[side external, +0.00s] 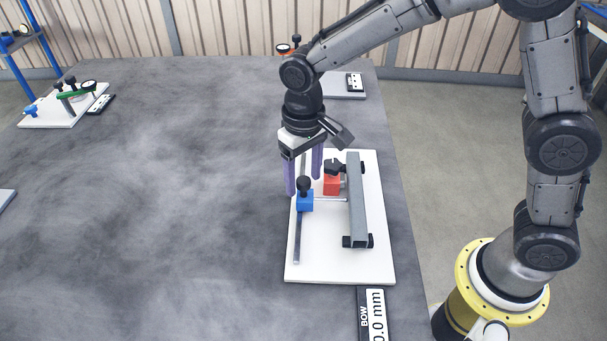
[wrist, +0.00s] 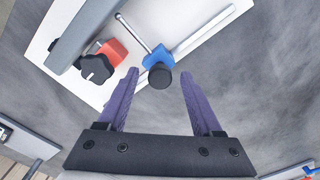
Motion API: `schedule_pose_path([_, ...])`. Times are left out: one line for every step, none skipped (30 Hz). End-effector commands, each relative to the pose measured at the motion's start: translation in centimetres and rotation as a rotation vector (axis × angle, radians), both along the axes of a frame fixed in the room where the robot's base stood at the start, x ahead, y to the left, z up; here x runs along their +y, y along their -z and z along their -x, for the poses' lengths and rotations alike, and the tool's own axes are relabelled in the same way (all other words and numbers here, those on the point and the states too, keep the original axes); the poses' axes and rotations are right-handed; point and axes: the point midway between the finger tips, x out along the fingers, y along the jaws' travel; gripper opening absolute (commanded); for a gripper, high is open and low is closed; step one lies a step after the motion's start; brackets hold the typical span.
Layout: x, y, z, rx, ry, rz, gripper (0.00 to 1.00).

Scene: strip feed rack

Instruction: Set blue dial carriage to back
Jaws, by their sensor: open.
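The blue carriage (side external: 305,201) sits on a thin rail (side external: 298,240) on the white base plate (side external: 330,268), with a black knob (side external: 304,184) on top. It also shows in the wrist view (wrist: 157,57), its knob (wrist: 160,76) lying between the finger lines, just past the tips. My gripper (side external: 304,185) is open and points down, with purple fingers close to the knob. In the wrist view the gripper (wrist: 158,75) holds nothing.
A red block (side external: 331,184) with a black knob stands beside a grey bar (side external: 355,205) right of the carriage. A display reading "0.0 mm" (side external: 374,315) lies in front. Another fixture (side external: 65,105) is at the far left.

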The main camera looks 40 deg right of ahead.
Motion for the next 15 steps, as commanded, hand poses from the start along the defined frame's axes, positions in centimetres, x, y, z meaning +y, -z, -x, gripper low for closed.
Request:
schedule_pose_path([0.00, 0.14, 0.01, 0.000, 0.000, 0.000, 0.67])
schedule_pose_path([0.00, 0.18, 0.00, 0.000, 0.000, 0.000, 0.67])
schedule_pose_path([0.00, 0.20, 0.00, 0.000, 0.000, 0.000, 0.67])
schedule_pose_path([0.00, 0.20, 0.00, -0.001, 0.000, 0.000, 0.67])
schedule_pose_path([0.00, 0.20, -0.01, -0.001, 0.000, 0.000, 0.67])
schedule_pose_path([0.00, 0.19, -0.01, -0.001, 0.000, 0.000, 0.67])
schedule_pose_path([0.00, 0.19, -0.01, -0.001, 0.000, 0.000, 0.67])
schedule_pose_path([0.00, 0.18, -0.01, -0.001, 0.000, 0.000, 0.67])
schedule_pose_path([0.00, 0.18, -0.01, 0.000, 0.000, 0.000, 0.63])
schedule_pose_path([0.00, 0.17, -0.01, 0.000, 0.000, 0.000, 0.58])
schedule_pose_path([0.00, 0.17, -0.01, 0.000, 0.000, 0.000, 0.52])
schedule_pose_path([0.00, 0.16, -0.01, 0.000, 0.000, 0.000, 0.45])
schedule_pose_path([0.00, 0.16, -0.01, 0.000, 0.000, 0.000, 0.40])
schedule_pose_path([0.00, 0.16, -0.01, 0.000, 0.000, 0.000, 0.34])
schedule_pose_path([0.00, 0.16, -0.01, 0.000, 0.000, 0.000, 0.27])
